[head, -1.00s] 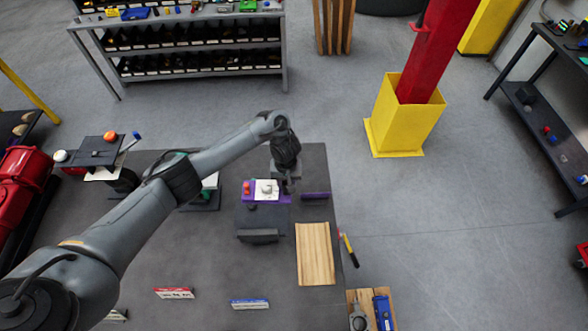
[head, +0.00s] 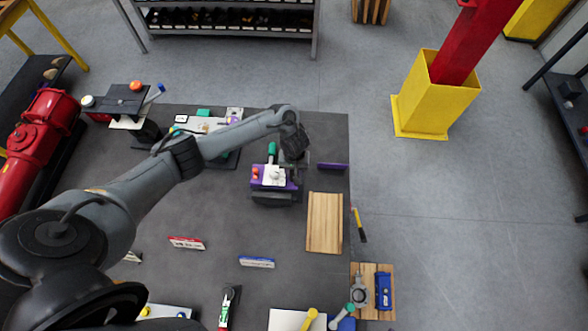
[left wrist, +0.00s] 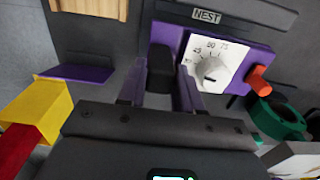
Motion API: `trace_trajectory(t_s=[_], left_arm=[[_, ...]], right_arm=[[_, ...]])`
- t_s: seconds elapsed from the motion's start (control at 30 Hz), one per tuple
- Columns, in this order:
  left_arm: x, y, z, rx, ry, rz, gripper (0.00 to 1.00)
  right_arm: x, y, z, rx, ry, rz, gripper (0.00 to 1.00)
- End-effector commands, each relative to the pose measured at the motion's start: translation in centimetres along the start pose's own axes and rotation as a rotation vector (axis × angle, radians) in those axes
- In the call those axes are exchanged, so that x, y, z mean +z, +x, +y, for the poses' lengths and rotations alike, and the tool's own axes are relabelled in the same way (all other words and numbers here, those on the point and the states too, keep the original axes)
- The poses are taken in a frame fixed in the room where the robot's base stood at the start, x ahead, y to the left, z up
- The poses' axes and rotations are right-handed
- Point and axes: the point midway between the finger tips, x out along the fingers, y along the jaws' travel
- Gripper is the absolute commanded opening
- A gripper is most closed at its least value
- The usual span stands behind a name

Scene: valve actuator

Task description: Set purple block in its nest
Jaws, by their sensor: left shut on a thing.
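The purple block (head: 292,185) carries a white dial and a red-orange button. In the left wrist view the block (left wrist: 258,51) lies beside a dark grey piece labelled NEST (left wrist: 245,14). In the head view it overlaps the dark nest (head: 272,199). I cannot tell whether it is seated or held just above. My left gripper (head: 289,172) is at the block's right end. In the left wrist view its fingers (left wrist: 160,95) are shut around a black grip at that end. My right gripper is not in view.
A purple upright strip (head: 333,166) stands to the right of the block, and a wooden board (head: 324,223) lies in front of it. A green-topped part (head: 272,149) is close behind. Red and blue label signs (head: 257,262) stand nearer. The grey table (head: 215,215) is clear left of the nest.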

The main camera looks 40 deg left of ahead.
Motion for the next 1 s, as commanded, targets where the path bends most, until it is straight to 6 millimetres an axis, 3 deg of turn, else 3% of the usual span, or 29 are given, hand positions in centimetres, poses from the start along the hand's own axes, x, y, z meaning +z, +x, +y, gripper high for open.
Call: trace_trajectory(t_s=[0.23, 0.6, 1.0], left_arm=[[0.1, -0.3, 0.0, -0.007, -0.001, 0.000, 0.00], [0.1, 3.5, 0.0, -0.006, -0.002, 0.000, 0.00], [0.1, 5.5, 0.1, -0.005, 0.000, 0.000, 0.00]], right_arm=[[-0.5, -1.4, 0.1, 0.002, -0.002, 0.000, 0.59], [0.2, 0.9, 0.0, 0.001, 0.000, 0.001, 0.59], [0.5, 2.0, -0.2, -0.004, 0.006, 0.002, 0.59]])
